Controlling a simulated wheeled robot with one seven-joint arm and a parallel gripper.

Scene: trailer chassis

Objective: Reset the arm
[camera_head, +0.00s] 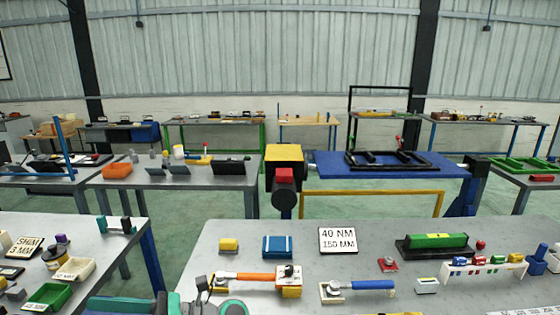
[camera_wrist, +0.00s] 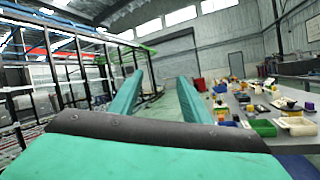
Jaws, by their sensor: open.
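My gripper (camera_wrist: 160,78) shows in the wrist view. Its two teal fingers stand apart with nothing between them, pointing out over open floor. A table with parts lies off to the right of the fingers in that view, apart from them. In the head view, teal and dark parts of my arm (camera_head: 222,306) show at the bottom edge, left of centre. The gripper's fingers cannot be made out there.
A grey table (camera_head: 215,250) close in front holds an orange-handled tool (camera_head: 250,277), a blue-handled tool (camera_head: 365,285), a sign (camera_head: 338,240) and a green block (camera_head: 437,240). Another table with bins (camera_head: 72,269) stands at left. Green floor shows between the benches.

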